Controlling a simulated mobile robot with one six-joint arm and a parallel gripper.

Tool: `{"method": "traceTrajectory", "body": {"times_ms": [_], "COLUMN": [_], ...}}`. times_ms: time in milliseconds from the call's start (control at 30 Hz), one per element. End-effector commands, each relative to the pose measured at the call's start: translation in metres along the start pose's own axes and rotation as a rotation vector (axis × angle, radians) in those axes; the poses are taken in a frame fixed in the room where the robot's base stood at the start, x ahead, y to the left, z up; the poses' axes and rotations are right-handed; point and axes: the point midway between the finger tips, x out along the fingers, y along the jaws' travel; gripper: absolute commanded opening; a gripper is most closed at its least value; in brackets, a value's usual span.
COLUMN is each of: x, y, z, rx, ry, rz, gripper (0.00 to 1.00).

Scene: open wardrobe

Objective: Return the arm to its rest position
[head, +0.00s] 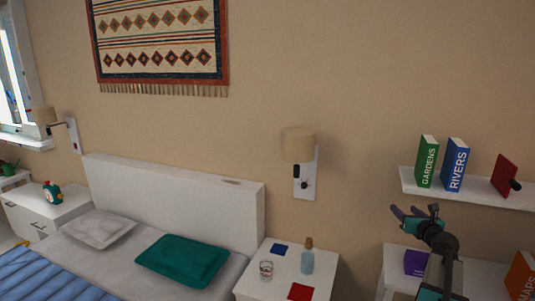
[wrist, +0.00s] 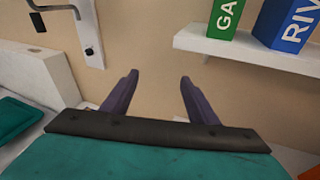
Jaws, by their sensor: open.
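My gripper (head: 408,213) shows at the lower right of the head view, raised in front of the wall just below the wall shelf. In the wrist view its two purple fingers (wrist: 158,97) stand wide apart with only bare wall between them. It is open and empty. My arm (head: 438,262) rises from the bottom edge of the head view and hides part of the low white unit behind it.
A white wall shelf (head: 467,196) holds a green book (head: 427,162), a blue book (head: 455,165) and a red item (head: 504,175). A purple box (head: 415,262) and an orange book (head: 521,276) sit below. A nightstand (head: 262,284) holds a glass (head: 266,270) and bottle (head: 307,258).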

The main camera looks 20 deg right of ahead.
Motion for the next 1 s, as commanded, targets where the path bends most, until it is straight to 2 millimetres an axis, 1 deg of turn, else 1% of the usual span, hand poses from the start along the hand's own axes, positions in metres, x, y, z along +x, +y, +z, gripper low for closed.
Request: {"method": "traceTrajectory", "body": {"times_ms": [33, 167, 200, 333, 500, 633, 767, 800, 867, 900, 967, 1000], "x": [0.009, 0.027, 0.031, 0.041, 0.046, 0.044, 0.035, 0.031, 0.025, 0.019, 0.011, 0.004], "y": [0.021, 0.066, 0.079, 0.124, 0.184, 0.228, 0.272, 0.284, 0.303, 0.316, 0.333, 0.345], "z": [-0.020, -0.064, -0.078, -0.123, -0.184, -0.232, -0.280, -0.294, -0.317, -0.332, -0.354, -0.370], "rx": [0.000, -0.010, -0.014, -0.038, -0.095, -0.153, -0.225, -0.250, -0.289, -0.317, -0.360, -0.390], "ry": [0.023, 0.081, 0.098, 0.159, 0.242, 0.305, 0.366, 0.385, 0.412, 0.431, 0.457, 0.474], "rz": [0.026, 0.084, 0.102, 0.162, 0.248, 0.318, 0.396, 0.419, 0.457, 0.485, 0.526, 0.554], "gripper": [0.54, 0.54, 0.54, 0.54, 0.54, 0.54, 0.54, 0.54, 0.54, 0.54, 0.54, 0.54]}}
